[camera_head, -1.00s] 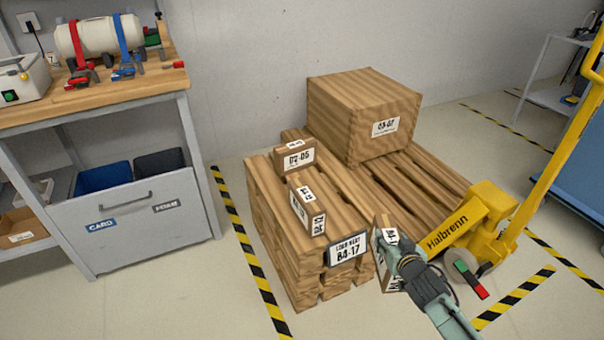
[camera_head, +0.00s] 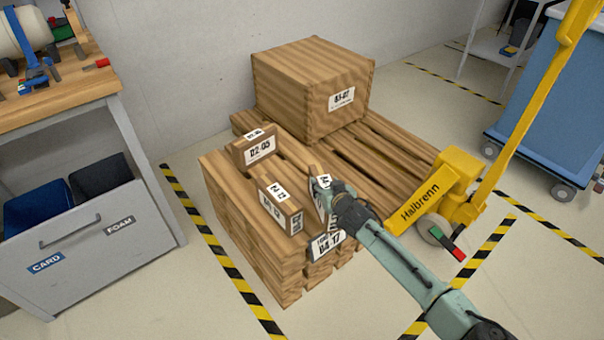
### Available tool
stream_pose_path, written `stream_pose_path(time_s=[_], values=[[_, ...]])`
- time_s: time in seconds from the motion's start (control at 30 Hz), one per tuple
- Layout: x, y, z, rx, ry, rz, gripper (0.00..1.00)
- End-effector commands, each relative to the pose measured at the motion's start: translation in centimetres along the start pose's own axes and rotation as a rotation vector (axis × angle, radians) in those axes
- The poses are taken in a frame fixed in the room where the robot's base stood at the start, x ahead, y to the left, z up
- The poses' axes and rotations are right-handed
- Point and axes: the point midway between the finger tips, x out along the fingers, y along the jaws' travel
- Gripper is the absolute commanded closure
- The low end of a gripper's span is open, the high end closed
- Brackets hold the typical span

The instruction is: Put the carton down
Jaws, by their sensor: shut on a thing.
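My gripper (camera_head: 328,189) is shut on a small brown carton (camera_head: 316,205) with white labels. The gripper and arm hide much of this carton. It is upright at the front edge of the wooden pallet stack (camera_head: 238,232), just right of another small labelled carton (camera_head: 280,206). I cannot tell whether the held carton touches the top boards. It partly covers the white label plate (camera_head: 322,245) on the front of the stack.
Another small carton (camera_head: 254,150) stands farther back on the stack. A large box (camera_head: 312,88) sits behind. A yellow pallet jack (camera_head: 440,190) is at right. A grey drawer unit (camera_head: 95,240) stands at left. Striped tape (camera_head: 220,250) marks the floor.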

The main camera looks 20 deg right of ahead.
Motion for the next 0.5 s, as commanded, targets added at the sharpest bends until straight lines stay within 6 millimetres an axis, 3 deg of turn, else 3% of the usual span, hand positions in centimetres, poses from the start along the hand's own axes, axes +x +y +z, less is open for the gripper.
stream_pose_path(time_s=[0.3, 0.5], values=[[6.6, -2.6, -2.7, -0.004, 0.002, -0.001, 1.00], [8.5, -3.1, -3.4, -0.001, 0.003, 0.000, 1.00]])
